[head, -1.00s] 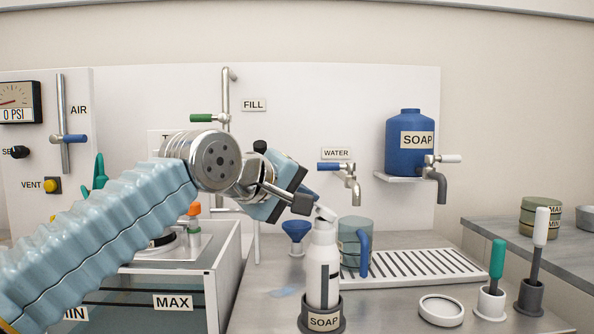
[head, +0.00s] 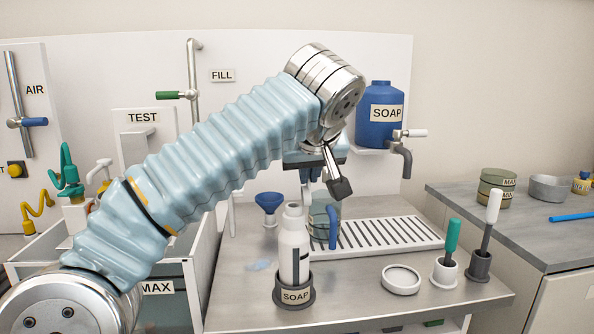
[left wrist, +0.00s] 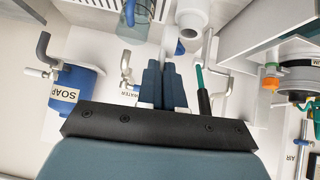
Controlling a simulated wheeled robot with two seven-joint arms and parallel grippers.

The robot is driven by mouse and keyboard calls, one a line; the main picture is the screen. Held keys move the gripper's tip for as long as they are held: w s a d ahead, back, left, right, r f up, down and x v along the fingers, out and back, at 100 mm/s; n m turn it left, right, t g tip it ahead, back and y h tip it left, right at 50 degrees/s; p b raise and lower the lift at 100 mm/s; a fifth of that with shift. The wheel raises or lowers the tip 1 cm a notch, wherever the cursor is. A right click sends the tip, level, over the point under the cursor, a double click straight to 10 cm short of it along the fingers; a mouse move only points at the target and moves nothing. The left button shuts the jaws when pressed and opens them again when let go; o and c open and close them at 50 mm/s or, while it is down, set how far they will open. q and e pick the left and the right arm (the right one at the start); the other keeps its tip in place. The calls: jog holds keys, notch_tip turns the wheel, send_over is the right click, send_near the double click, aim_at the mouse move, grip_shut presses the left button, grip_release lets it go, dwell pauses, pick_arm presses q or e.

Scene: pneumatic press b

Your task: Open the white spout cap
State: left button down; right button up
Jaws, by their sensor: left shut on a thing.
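The white soap bottle (head: 293,250) stands upright in its dark holder labelled SOAP (head: 294,293). Its top shows a bare pale neck with no cap visible on it. In the left wrist view the bottle (left wrist: 192,18) is seen mouth-on at the top, apart from my fingers. My left gripper (head: 309,184) is behind and just above the bottle, partly hidden by my wrist. In the left wrist view its blue fingers (left wrist: 163,70) are close together. My right gripper is not in view.
A mug (head: 332,228) and a blue funnel (head: 269,203) stand behind the bottle. A drip grate (head: 395,237) lies to the right. A white round dish (head: 401,279) and two upright-handled tools (head: 451,240) stand at the front right. The blue soap tank (head: 380,125) hangs behind.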

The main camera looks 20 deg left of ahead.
pick_arm(q)
jog(key=shift+w+d+f+m+g+y, duration=0.25)
jog(key=shift+w+d+m+g+y, duration=0.15)
jog(key=shift+d+y, duration=0.3)
jog(key=shift+w+d+f+m+g+y, duration=0.3)
jog(key=shift+d+m+g+y, duration=0.2)
jog(key=shift+y, duration=0.35)
jog(key=shift+w+d+f+m+g+y, duration=0.25)
jog(key=shift+w+d+m+g+y, duration=0.1)
jog(key=shift+d+m+y, duration=0.3)
jog(key=c, duration=1.3)
grip_release()
jog(key=shift+a, duration=0.1)
jog(key=shift+o, duration=0.2)
